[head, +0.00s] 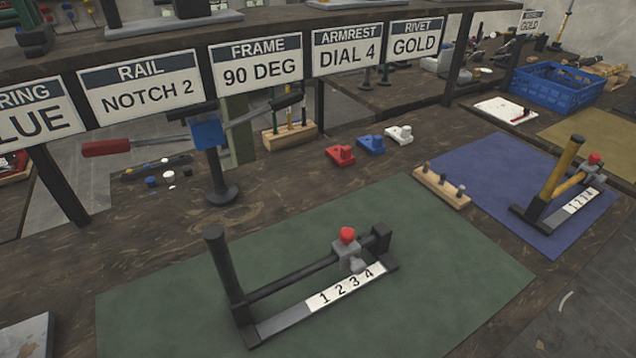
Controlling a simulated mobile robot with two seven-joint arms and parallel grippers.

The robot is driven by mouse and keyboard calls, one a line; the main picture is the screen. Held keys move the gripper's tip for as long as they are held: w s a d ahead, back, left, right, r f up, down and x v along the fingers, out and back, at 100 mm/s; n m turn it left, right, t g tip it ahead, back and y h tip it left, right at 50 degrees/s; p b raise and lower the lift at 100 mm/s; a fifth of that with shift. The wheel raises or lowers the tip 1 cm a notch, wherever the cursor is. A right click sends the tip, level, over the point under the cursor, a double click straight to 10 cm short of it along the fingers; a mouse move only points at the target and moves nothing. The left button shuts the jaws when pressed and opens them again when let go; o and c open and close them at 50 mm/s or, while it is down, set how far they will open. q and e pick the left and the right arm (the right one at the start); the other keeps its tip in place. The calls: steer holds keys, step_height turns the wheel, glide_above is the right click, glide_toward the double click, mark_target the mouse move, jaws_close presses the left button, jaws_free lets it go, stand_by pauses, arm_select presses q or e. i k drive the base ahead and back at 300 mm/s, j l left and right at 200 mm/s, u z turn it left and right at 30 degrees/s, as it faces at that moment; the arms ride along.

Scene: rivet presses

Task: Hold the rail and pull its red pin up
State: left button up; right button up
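A dark rail (293,277) lies on the green mat, fixed between a tall black post (224,265) at its left and a short black end block (378,241) at its right. A grey slider (349,258) sits on the rail near its right end, with the red pin (347,235) on top. A white strip (345,285) marked 1 2 3 4 lies along the base in front. The slider is near the 3 and 4; I cannot tell which one exactly. Neither of my grippers is in view.
The green mat (470,290) is clear around the rail. A similar yellow rail (568,180) with a red pin stands on the blue mat (490,165). A wooden block with pegs (440,187) lies between. A sign reads RAIL NOTCH 2 (142,88).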

mark_target(347, 233)
steer(key=i+l+u, duration=0.35)
steer(key=u, duration=0.15)
steer(key=i+l+u, duration=0.25)
steer(key=l+u, duration=0.25)
